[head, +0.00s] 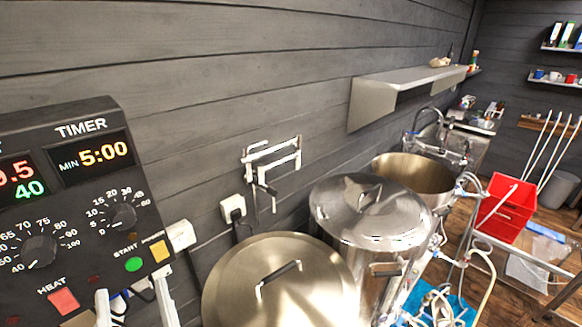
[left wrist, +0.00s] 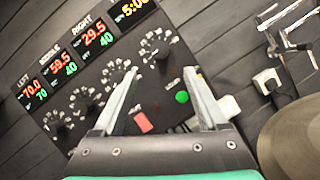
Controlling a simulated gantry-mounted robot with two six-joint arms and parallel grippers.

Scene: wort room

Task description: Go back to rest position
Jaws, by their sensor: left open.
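My left gripper (head: 138,309) shows at the bottom left of the head view, in front of the lower part of the black control panel (head: 60,190). In the left wrist view the left gripper (left wrist: 162,95) is open, its two grey fingers apart with nothing between them. The panel (left wrist: 115,75) lies behind the fingers, with red and green buttons and several dials; its timer display (head: 92,158) reads 5:00. My right gripper is not in view.
A lidded steel pot (head: 235,285) stands right of the panel, with another lidded pot (head: 345,235) and an open pot (head: 400,180) beyond. A shelf (head: 405,83) juts from the wall. A red bin (head: 507,208) stands on a cart at the right.

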